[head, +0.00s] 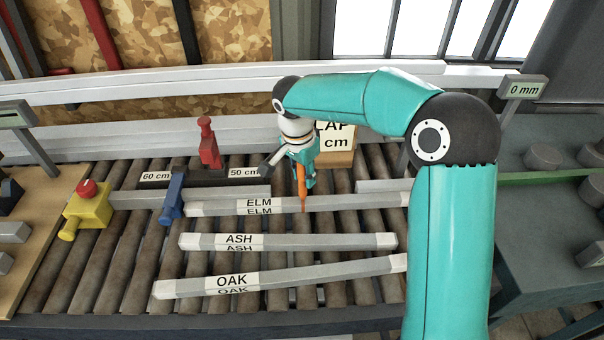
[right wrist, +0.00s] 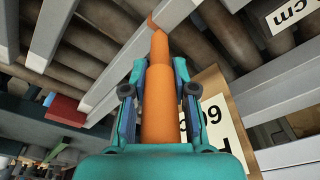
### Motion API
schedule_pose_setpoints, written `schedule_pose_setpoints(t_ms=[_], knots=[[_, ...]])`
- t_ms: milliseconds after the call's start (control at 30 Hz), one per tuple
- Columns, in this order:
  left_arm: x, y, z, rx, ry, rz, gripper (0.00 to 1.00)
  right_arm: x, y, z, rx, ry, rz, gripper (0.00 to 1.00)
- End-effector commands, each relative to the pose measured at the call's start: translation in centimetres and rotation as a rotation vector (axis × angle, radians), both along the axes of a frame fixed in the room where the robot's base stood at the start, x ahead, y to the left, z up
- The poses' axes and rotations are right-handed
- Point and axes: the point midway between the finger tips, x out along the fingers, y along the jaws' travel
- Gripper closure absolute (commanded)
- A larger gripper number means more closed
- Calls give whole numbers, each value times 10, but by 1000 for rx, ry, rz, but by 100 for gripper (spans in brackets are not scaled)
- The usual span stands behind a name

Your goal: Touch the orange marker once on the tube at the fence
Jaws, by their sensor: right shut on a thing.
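My right gripper (head: 302,172) is shut on the orange marker (head: 302,186), which points down. The marker also shows in the right wrist view (right wrist: 158,95), running forward from between the fingers (right wrist: 160,92). Its tip is at the tube labelled ELM (head: 330,203), the rearmost of three labelled tubes on the rollers. I cannot tell whether the tip touches the tube. The ASH tube (head: 350,241) and the OAK tube (head: 330,273) lie nearer to me. My left gripper is not in view.
Short grey bars (head: 240,191) lie just behind the ELM tube. A red clamp (head: 208,145), a blue stop (head: 173,195) and a yellow block with a red button (head: 87,208) stand to the left. A wooden labelled box (head: 343,158) is behind the gripper.

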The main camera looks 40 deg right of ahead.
Motion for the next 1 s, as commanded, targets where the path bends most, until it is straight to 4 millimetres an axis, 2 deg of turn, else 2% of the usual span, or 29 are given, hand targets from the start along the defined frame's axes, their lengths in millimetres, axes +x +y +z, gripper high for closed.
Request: schedule_pose_setpoints(t_ms=[100,700,1000], knots=[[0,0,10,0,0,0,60,0,0,14,0,-3,0,100],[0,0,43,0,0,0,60,1,0,62,-1,-4,0,100],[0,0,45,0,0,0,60,1,0,66,0,-4,0,100]])
